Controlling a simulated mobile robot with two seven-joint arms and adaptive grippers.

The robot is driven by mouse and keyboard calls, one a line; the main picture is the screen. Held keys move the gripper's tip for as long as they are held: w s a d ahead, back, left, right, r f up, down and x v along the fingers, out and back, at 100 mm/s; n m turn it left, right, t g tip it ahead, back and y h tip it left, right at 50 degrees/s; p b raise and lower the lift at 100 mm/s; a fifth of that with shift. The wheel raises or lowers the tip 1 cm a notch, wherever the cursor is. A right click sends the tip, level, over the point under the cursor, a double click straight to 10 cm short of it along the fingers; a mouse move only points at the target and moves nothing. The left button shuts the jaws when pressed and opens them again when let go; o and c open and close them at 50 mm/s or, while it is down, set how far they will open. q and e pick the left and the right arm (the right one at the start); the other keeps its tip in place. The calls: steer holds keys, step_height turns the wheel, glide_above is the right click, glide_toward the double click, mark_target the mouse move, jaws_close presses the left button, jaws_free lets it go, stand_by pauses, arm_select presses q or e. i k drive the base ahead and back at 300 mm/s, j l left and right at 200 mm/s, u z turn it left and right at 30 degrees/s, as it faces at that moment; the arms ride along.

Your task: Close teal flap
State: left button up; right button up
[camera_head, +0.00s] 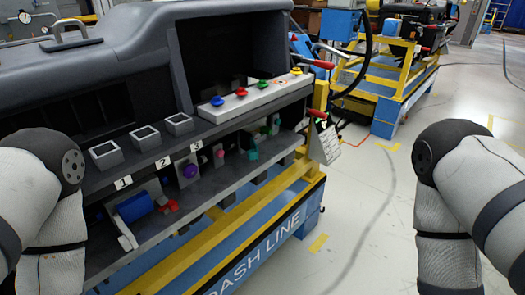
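A small teal part (252,149) shows on the lower shelf of the grey dashboard module, right of the middle of the picture. A second teal-green piece (274,125) stands a little farther right and back on that shelf. They are too small for me to tell which is the flap or whether it is open or shut. Only upper parts of my two arms show, one at the left edge and one at the right edge. Both my grippers are out of view.
The dashboard module (110,60) stands on a yellow and blue cart (262,245). Its ledge carries grey square cups (146,139) and a white strip (255,98) with coloured knobs. A blue cylinder (135,207) and purple knob (190,170) are below. Floor is clear to the right.

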mark_target(253, 154)
steer(key=i+l+u, duration=0.35)
steer(key=l, duration=0.65)
steer(key=l+u, duration=0.35)
steer(key=l, duration=0.65)
steer(key=l+u, duration=0.35)
steer(key=l, duration=0.7)
